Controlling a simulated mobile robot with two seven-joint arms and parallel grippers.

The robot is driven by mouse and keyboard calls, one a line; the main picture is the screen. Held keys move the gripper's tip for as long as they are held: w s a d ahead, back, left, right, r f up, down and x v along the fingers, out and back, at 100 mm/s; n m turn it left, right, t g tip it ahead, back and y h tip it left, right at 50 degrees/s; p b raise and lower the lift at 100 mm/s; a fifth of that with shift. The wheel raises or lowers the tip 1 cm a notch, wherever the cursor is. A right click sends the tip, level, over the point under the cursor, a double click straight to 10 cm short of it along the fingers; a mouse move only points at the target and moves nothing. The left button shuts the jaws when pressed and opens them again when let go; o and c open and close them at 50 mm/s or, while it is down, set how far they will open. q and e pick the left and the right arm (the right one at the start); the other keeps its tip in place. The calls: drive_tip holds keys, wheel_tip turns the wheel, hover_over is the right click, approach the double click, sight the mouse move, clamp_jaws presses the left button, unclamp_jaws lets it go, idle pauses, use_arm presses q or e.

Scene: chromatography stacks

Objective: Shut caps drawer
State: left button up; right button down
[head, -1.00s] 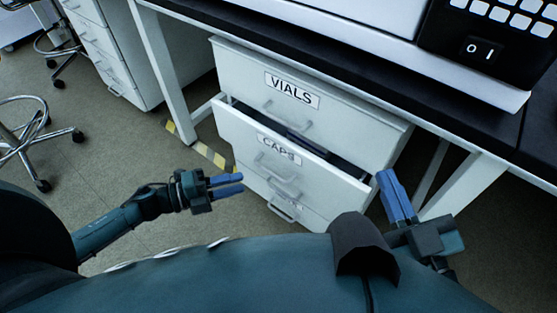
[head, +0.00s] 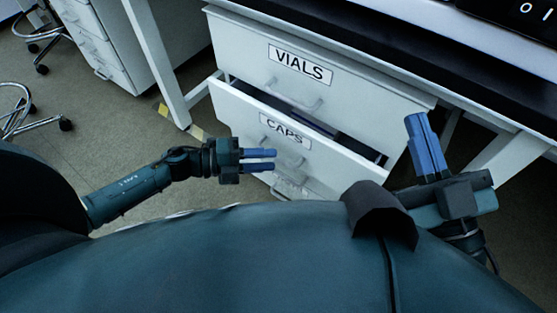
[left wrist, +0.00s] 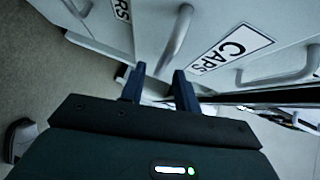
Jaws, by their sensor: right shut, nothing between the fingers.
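The caps drawer (head: 230,107) is pulled partly out of a white cabinet, below the closed vials drawer (head: 236,50). Its CAPS label (head: 285,130) and part of its handle show in the head view. A dark strip of its inside shows along its top edge. My left gripper (head: 275,160) is open and empty in front of the drawer's lower front. In the left wrist view its two fingers (left wrist: 157,85) are apart, with the CAPS label (left wrist: 232,48) close by to the right. My right gripper (head: 413,118) is shut and empty, to the right of the drawer, pointing up.
A bench with a dark edge (head: 370,70) runs above the cabinet, with a white leg (head: 160,75) on the left. Another drawer unit (head: 95,40) and stools stand at the far left.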

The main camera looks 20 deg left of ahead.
use_arm(q)
drive_tip(key=shift+b+x, duration=0.3)
drive_tip(key=shift+x, duration=1.55)
use_arm(e)
drive_tip(key=shift+w+r+n+y, duration=0.1)
drive_tip(key=shift+r+n+y, duration=0.5)
drive_tip(key=shift+r+n, duration=0.3)
drive_tip(key=shift+r, duration=0.1)
use_arm(q)
drive_tip(key=shift+a, duration=0.1)
drive_tip(key=shift+c, duration=0.5)
clamp_jaws()
use_arm(e)
drive_tip(key=shift+f+m, duration=0.2)
drive_tip(key=shift+m, duration=0.1)
